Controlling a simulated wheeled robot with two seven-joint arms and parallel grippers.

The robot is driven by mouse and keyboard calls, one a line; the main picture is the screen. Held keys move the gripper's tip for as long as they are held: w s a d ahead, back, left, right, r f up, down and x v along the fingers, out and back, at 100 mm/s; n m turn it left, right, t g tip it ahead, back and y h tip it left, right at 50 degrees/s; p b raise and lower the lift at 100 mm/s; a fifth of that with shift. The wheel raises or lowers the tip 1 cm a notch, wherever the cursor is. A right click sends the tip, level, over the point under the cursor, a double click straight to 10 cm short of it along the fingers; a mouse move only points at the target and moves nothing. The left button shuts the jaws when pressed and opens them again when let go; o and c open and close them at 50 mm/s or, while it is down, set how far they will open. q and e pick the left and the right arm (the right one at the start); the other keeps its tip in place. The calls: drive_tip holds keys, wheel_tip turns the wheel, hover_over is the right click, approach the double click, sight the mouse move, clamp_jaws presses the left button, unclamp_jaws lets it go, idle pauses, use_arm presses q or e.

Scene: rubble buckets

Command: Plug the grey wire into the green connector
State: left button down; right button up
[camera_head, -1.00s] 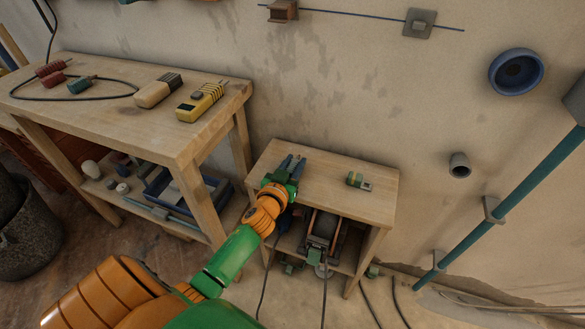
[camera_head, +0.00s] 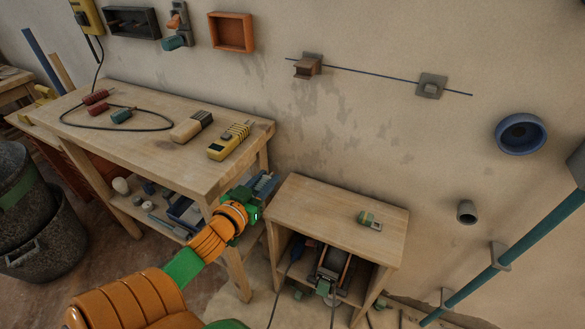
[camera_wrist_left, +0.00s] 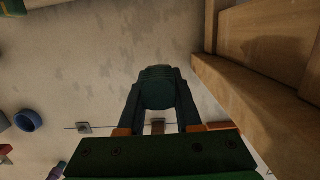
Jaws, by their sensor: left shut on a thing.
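My left gripper (camera_head: 264,184) hangs in front of the gap between the long workbench and the small table. In the left wrist view its two fingers (camera_wrist_left: 158,100) are shut on a dark green, ridged, rounded piece (camera_wrist_left: 158,86), which may be the green connector. The head view does not show this piece clearly. A teal-green plug-like piece (camera_head: 121,116) lies on the workbench beside two red ones (camera_head: 96,97). A dark cable (camera_head: 135,129) loops there; I cannot tell whether it is the grey wire. My right gripper is not in view.
The workbench (camera_head: 230,165) also holds a tan device (camera_head: 190,127) and a yellow meter (camera_head: 229,141). The small table (camera_head: 320,207) carries a small green-and-tan piece (camera_head: 368,219); the rest of its top is clear. A wooden edge (camera_wrist_left: 250,105) is close at right in the wrist view.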

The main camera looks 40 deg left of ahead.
use_arm(q)
drive_tip(key=shift+s+a+r, duration=0.2)
drive_tip(key=shift+s+a, duration=0.05)
drive_tip(key=shift+s, duration=0.15)
drive_tip(key=shift+s+a+r, duration=0.2)
drive_tip(key=shift+s, duration=0.2)
